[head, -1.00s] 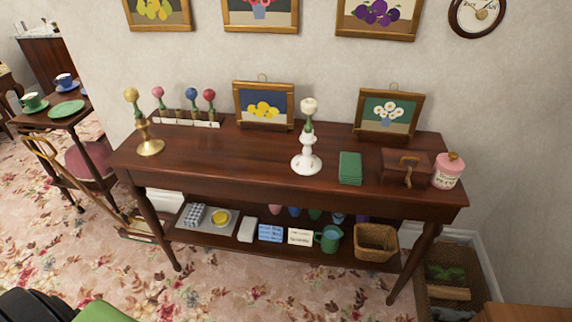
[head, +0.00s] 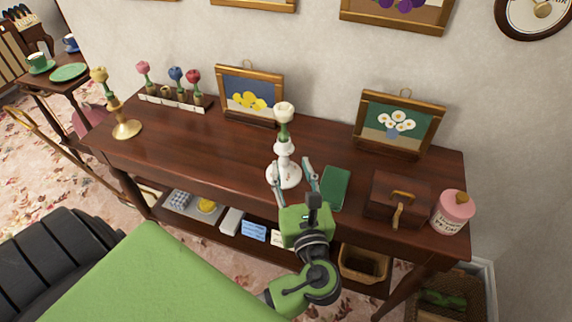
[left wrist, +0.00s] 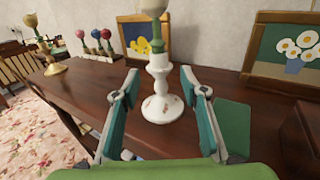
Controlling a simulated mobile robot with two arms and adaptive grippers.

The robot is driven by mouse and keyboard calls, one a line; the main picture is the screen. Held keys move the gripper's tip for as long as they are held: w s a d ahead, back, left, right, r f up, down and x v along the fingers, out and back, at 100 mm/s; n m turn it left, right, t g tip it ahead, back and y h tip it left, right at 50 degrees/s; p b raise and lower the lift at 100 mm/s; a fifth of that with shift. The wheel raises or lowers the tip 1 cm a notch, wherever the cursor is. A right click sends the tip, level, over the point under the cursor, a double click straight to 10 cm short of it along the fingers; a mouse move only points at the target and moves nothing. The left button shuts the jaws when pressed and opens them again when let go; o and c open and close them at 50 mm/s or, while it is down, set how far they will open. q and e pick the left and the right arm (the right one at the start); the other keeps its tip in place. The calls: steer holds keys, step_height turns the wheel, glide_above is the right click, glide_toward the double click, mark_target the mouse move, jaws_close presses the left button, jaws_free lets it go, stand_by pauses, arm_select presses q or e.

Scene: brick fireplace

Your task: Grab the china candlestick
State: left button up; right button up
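The white china candlestick (head: 284,172) stands upright on the dark wooden console table (head: 217,145), holding a green-stemmed candle with a cream flower top (head: 284,115). My left gripper (head: 294,170) is open at the table's front edge, its two fingers pointing toward the candlestick. In the left wrist view the candlestick (left wrist: 160,88) stands just beyond and between the open fingers (left wrist: 160,85); no contact shows. A brass candlestick (head: 125,127) with a yellowish flower candle stands at the table's left end. My right gripper is not in view.
A green book (head: 335,188) lies right of the candlestick. A brown box (head: 396,200) and pink jar (head: 453,211) stand farther right. Framed pictures (head: 250,97) (head: 397,124) and a rack of flower candles (head: 172,102) line the back. Bare tabletop lies left of the candlestick.

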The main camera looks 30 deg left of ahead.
mark_target(285, 149)
arm_select(q)
steer(key=x, duration=0.4)
steer(key=shift+w+f, duration=0.1)
steer(key=shift+w, duration=0.1)
steer(key=x, duration=0.2)
steer(key=p+x, duration=0.1)
steer(key=x, duration=0.2)
steer(key=shift+s+a+f, duration=0.1)
steer(key=shift+a+f, duration=0.1)
steer(key=shift+f, duration=0.05)
steer(key=shift+d, duration=0.1)
steer(key=shift+c, duration=0.5)
jaws_close()
steer(key=shift+r, duration=0.15)
